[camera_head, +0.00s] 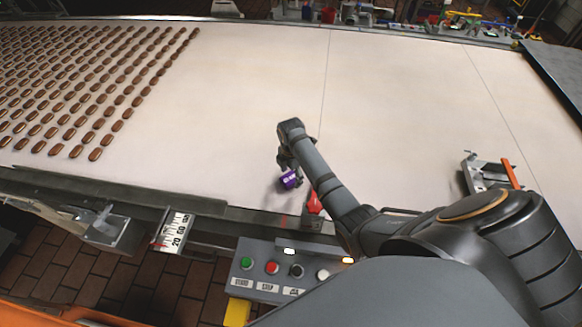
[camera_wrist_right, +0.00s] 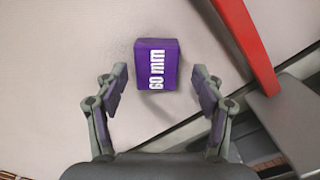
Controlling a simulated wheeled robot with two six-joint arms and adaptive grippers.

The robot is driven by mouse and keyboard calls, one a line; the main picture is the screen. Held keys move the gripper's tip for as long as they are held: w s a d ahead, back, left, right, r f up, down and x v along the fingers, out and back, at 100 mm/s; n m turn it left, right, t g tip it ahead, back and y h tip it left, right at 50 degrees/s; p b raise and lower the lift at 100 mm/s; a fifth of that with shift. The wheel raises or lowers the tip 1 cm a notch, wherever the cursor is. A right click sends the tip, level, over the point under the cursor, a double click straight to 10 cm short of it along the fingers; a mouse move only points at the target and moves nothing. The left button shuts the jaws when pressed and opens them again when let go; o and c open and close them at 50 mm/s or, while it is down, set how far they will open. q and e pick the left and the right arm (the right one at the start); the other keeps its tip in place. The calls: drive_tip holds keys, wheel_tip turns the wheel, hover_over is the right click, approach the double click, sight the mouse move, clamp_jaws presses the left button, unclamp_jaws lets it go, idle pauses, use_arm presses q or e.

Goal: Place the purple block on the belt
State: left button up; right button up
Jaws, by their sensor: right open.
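The purple block (camera_head: 290,179) with white "60 mm" lettering rests on or just above the pale belt (camera_head: 230,120), near its front edge. In the right wrist view the purple block (camera_wrist_right: 157,62) sits beyond the fingertips, between their lines. My right gripper (camera_wrist_right: 160,85) is open, its fingers spread on both sides with gaps to the block. In the head view my right gripper (camera_head: 287,165) is at the block and partly hides it. I cannot tell from these views whether the block touches the belt. My left gripper is not in view.
Rows of brown biscuits (camera_head: 85,85) cover the belt's left part. A red part (camera_head: 313,203) stands close right of the block; it also shows in the wrist view (camera_wrist_right: 246,42). A button panel (camera_head: 285,270) lies in front of the belt. The belt's middle is clear.

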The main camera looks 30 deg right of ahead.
sight(291, 179)
wheel_tip(291, 179, up, 4)
drive_tip(key=shift+r+b, duration=0.2)
drive_tip(key=shift+b, duration=0.2)
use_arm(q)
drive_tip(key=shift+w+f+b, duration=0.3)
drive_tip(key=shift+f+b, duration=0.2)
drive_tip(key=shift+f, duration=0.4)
use_arm(e)
drive_tip(key=shift+r, duration=2.9)
